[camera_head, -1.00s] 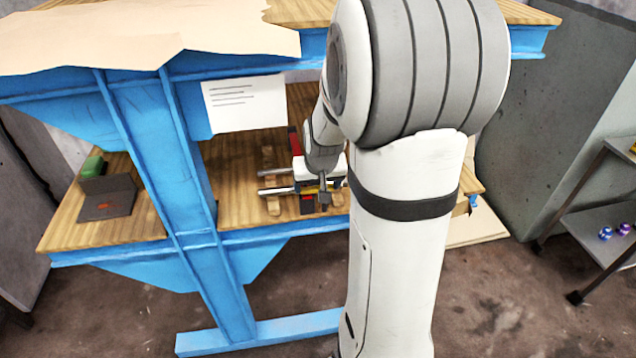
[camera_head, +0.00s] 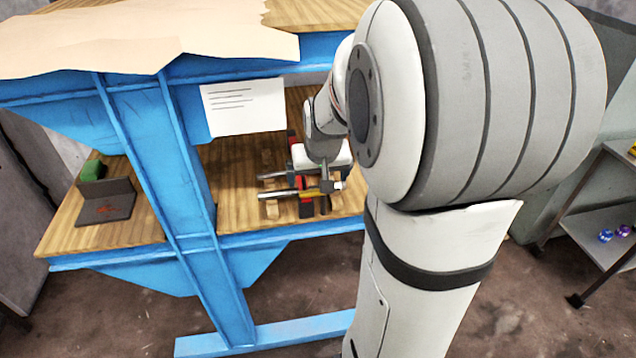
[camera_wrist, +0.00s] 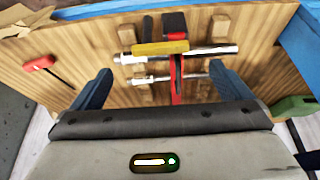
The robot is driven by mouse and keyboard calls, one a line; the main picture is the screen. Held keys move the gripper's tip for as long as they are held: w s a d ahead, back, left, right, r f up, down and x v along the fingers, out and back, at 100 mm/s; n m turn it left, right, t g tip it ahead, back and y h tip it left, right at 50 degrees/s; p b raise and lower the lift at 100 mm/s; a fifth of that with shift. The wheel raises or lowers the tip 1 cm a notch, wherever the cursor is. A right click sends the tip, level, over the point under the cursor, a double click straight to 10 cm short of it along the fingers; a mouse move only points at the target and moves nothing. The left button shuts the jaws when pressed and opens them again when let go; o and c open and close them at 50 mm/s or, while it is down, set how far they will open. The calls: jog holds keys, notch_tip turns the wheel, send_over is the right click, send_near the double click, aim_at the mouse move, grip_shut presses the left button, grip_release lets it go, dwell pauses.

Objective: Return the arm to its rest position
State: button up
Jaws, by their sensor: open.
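My arm reaches from the right of the head view into the lower wooden shelf (camera_head: 235,210) of a blue workbench. My gripper (camera_wrist: 160,90) is open in the wrist view, its two dark blue fingers wide apart with nothing held. Beyond the fingertips, two silver rods (camera_wrist: 215,50) lie across small wooden blocks (camera_wrist: 127,36). A yellow bar (camera_wrist: 158,48) lies along one rod, and a red and black piece (camera_wrist: 176,88) crosses them. In the head view the rods (camera_head: 275,194) show below my wrist, which partly hides them. I cannot tell there whether my fingers touch them.
The blue bench post (camera_head: 165,160) and a hanging white paper (camera_head: 243,106) stand left of my arm. The upper bench top (camera_head: 150,35) overhangs the shelf. A dark tray (camera_head: 105,207) and a green block (camera_head: 92,170) lie at left. A grey cart (camera_head: 605,220) stands at right.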

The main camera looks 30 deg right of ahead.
jog(key=shift+v, duration=0.9)
jog(key=shift+f, duration=0.1)
jog(key=s+a+r+n+g+y, duration=0.1)
jog(key=s+a+n, duration=0.2)
jog(key=s+a, duration=0.9)
jog(key=s, duration=0.4)
jog(key=shift+a+r+g, duration=0.2)
jog(key=shift+a+g, duration=0.05)
jog(key=shift+g, duration=0.15)
